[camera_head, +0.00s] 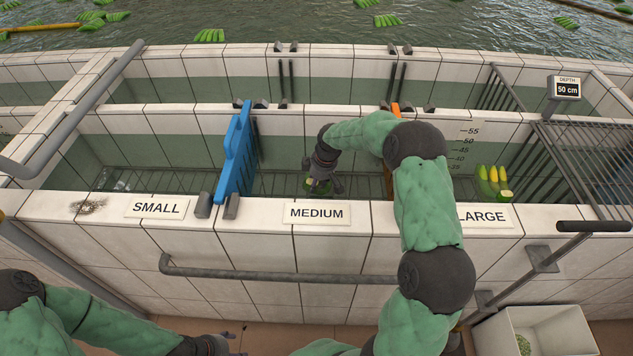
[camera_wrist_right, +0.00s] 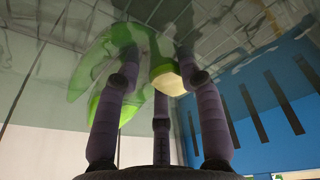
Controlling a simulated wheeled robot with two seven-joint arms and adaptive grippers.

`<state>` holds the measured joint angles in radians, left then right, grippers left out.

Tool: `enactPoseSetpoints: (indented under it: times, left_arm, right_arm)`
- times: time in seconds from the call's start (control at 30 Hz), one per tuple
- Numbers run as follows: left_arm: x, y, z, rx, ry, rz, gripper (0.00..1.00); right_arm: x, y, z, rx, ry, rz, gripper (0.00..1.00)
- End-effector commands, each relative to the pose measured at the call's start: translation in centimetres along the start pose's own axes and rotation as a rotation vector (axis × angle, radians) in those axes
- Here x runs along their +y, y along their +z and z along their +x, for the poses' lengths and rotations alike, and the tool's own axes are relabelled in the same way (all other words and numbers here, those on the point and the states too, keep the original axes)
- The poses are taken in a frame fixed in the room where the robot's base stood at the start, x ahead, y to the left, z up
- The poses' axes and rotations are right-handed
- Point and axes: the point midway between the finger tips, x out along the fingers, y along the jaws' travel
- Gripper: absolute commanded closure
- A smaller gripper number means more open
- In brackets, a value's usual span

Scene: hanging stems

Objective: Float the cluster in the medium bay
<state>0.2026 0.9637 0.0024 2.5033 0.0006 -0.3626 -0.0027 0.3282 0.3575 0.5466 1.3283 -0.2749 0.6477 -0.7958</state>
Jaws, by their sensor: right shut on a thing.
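My right gripper (camera_head: 321,188) reaches down inside the medium bay, behind the tiled wall with the MEDIUM label (camera_head: 317,213). It is shut on a green banana cluster (camera_head: 313,186), of which only a little shows in the head view. In the right wrist view the gripper's fingers (camera_wrist_right: 158,80) close round the cluster's pale cut crown (camera_wrist_right: 168,79), with the green fruit (camera_wrist_right: 110,75) spreading to the left. Whether the cluster touches the water is not clear. My left gripper (camera_head: 228,343) is at the bottom edge, outside the trough; its fingers are too cut off to judge.
A blue divider (camera_head: 236,155) stands left of the medium bay; an orange divider (camera_head: 394,109) is right of it, mostly behind my arm. The large bay holds a yellow-green cluster (camera_head: 490,180). A grey rail (camera_head: 270,276) runs along the front wall. A white bin (camera_head: 545,335) stands lower right.

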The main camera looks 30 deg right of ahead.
Motion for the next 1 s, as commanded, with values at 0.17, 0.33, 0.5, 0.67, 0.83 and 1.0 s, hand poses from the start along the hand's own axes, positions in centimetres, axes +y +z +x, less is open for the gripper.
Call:
enactPoseSetpoints:
  times: [0.17,0.33,0.5,0.67,0.83,1.0]
  left_arm:
    - [-0.1,0.0,0.2,0.000,0.000,0.000,0.40]
    - [-0.1,0.0,0.3,0.000,0.000,0.000,0.40]
    - [-0.2,0.0,0.5,0.000,0.000,0.000,0.40]
    - [-0.2,0.0,0.6,0.000,0.000,0.000,0.40]
    - [-0.2,0.0,0.7,0.000,0.000,0.000,0.40]
    - [-0.3,0.0,0.8,0.000,0.000,0.000,0.40]
  right_arm:
    - [0.0,0.1,0.3,-0.001,0.000,0.000,1.00]
    - [0.0,0.2,0.6,-0.001,0.000,0.000,1.00]
    - [-0.1,0.2,0.8,-0.001,-0.001,0.000,1.00]
    - [-0.1,0.3,1.1,-0.001,-0.001,0.000,1.00]
    - [-0.1,0.3,1.3,-0.001,-0.001,0.000,1.00]
    - [-0.1,0.4,1.6,-0.001,-0.001,0.000,1.00]
